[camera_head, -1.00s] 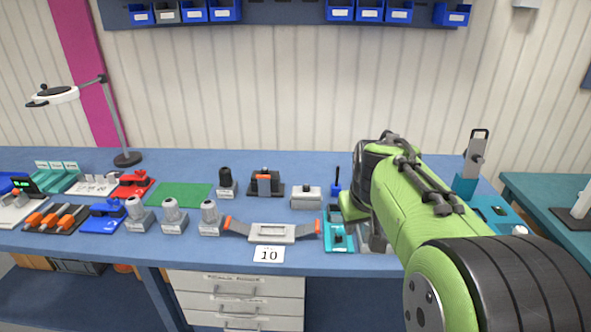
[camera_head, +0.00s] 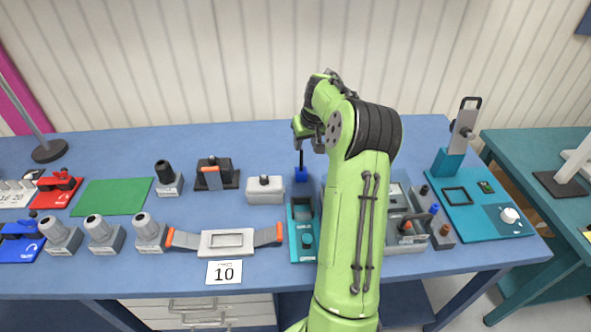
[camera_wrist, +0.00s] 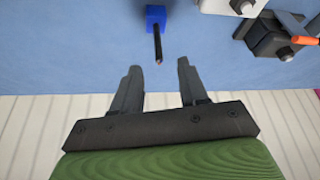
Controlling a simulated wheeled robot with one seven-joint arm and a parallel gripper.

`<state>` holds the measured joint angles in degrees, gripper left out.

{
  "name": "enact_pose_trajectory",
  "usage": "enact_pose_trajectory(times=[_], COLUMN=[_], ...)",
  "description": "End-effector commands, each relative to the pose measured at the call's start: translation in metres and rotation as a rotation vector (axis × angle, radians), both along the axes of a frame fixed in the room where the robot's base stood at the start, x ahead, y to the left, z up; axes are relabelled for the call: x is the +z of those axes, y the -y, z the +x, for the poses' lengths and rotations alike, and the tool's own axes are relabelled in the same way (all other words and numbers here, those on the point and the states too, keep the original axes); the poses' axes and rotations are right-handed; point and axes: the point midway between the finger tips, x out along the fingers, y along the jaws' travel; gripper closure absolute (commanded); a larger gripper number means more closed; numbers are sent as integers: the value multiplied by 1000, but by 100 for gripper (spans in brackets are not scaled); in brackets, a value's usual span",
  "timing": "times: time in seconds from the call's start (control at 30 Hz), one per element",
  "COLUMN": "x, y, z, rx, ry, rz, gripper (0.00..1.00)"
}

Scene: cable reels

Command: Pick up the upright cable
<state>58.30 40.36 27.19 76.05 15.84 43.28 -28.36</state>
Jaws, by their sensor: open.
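The upright cable (camera_head: 301,158) is a thin dark rod standing in a small blue block (camera_head: 301,175) on the blue table, just below my arm's end in the head view. In the wrist view the cable (camera_wrist: 157,44) stands up from its blue block (camera_wrist: 156,17), with its free end pointing toward my gripper. My gripper (camera_wrist: 156,72) is open and empty. Its two grey fingertips lie to either side of the cable's line, with the tip a little beyond them. In the head view my arm hides most of the gripper.
A grey box (camera_head: 265,191) stands left of the blue block. A teal device (camera_head: 303,232) lies in front of it. A grey tray with knobs (camera_head: 408,228) and a teal board with a tall lever stand (camera_head: 455,140) are at right. The table behind the cable is clear.

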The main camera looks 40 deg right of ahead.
Motion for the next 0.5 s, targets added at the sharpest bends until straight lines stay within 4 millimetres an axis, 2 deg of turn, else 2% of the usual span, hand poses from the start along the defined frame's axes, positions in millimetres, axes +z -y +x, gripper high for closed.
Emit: enact_pose_trajectory(times=[0.03, 0.2, 0.4, 0.5], x=[-15, -52, -75, -93], y=[1, 8, 13, 17], z=[5, 19, 28, 33], rx=[2, 2, 2, 2], ry=[-2, -1, 0, -1], rz=[5, 4, 2, 5], gripper=[57, 57, 57, 57])
